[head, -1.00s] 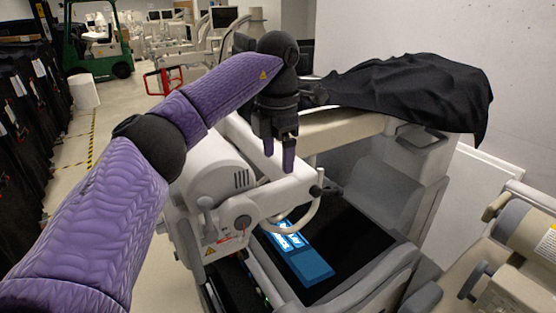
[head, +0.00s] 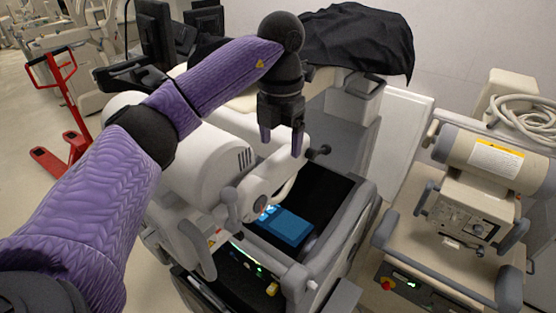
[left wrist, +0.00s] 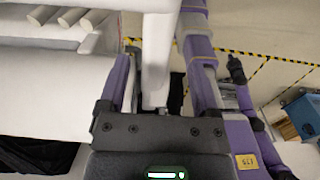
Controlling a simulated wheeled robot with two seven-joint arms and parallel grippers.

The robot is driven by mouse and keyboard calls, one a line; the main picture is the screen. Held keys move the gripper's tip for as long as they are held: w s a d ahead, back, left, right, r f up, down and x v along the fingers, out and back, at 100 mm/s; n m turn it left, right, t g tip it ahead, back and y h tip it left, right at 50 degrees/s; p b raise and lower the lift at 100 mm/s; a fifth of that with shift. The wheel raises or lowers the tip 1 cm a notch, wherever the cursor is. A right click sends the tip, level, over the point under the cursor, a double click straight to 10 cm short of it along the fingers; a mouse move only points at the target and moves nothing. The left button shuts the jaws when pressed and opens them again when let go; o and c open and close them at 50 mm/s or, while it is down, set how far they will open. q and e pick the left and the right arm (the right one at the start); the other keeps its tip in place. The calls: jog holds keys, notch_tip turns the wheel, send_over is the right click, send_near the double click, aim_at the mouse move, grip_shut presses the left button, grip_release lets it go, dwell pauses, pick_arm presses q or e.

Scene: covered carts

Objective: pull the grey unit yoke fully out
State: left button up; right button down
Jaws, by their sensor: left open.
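The grey unit (head: 200,155) stands in the middle of the head view, with a rounded white housing and a grey-white yoke (head: 288,182) at its front, partly hidden behind my gripper. My left gripper (head: 281,148) is open and points down over the housing's front end. In the left wrist view, a white bar (left wrist: 158,60) lies between the two purple fingers of my left gripper (left wrist: 160,75), with gaps showing; I cannot tell whether either finger touches it. My right gripper is not in view.
A black cover (head: 357,42) drapes over the unit's rear. A beige unit (head: 490,165) with a coiled cable stands close at right. A red pallet jack (head: 65,150) stands at left on open floor.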

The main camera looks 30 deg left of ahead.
aim_at(278, 155)
pick_arm(q)
jog(key=f, duration=0.2)
jog(key=f+p, duration=0.1)
jog(key=f, duration=0.1)
jog(key=shift+s+a, duration=0.2)
jog(key=shift+a, duration=0.1)
jog(key=shift+w+d+f, duration=0.1)
jog(key=shift+f, duration=0.25)
grip_shut()
jog(key=shift+r, duration=0.1)
dwell(0.7)
